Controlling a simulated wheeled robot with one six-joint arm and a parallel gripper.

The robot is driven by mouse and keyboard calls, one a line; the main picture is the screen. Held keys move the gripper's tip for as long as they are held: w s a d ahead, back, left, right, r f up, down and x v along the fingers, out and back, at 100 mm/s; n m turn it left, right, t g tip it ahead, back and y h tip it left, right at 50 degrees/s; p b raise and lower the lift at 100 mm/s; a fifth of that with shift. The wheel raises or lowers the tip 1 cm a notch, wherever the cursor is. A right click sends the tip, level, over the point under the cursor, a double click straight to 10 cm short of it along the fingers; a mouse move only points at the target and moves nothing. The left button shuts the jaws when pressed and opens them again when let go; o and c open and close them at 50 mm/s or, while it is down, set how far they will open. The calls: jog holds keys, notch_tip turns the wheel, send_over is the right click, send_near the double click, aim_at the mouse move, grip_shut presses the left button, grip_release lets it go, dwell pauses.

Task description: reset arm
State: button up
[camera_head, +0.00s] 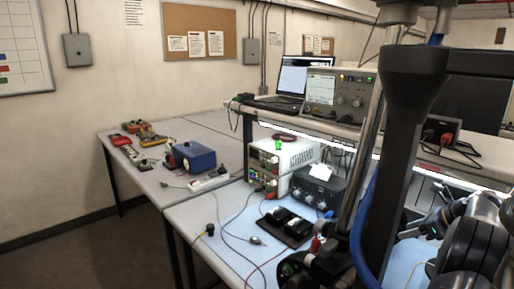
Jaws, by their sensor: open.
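Dark parts of my own arm fill the right side of the head camera view, with a thick upright link, a blue cable and rounded joints at the lower right. I cannot make out my gripper's fingertips among these parts. No sealed cylinder can be made out.
The near workbench (205,215) holds a white power supply (292,154), a dark box with knobs (318,186) and a black tray (285,227) with loose cables. A shelf above bears a laptop (291,78) and a grey instrument (338,95). A blue device (192,157) stands further left. Floor shows at lower left.

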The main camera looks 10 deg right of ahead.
jog(key=x, duration=0.6)
jog(key=shift+w+a+f+p, duration=0.15)
jog(key=shift+w+f+p, duration=0.1)
jog(key=shift+p, duration=0.1)
jog(key=shift+w+f+m, duration=0.15)
jog(key=shift+f+m, duration=0.05)
jog(key=shift+m, duration=0.1)
jog(key=shift+a+m+h+b, duration=0.1)
jog(key=shift+m+h+b, duration=0.3)
jog(key=shift+h+b, duration=0.1)
jog(key=shift+r, duration=0.2)
jog(key=shift+f+n+p, duration=0.1)
jog(key=shift+n+p, duration=0.2)
jog(key=shift+p, duration=0.05)
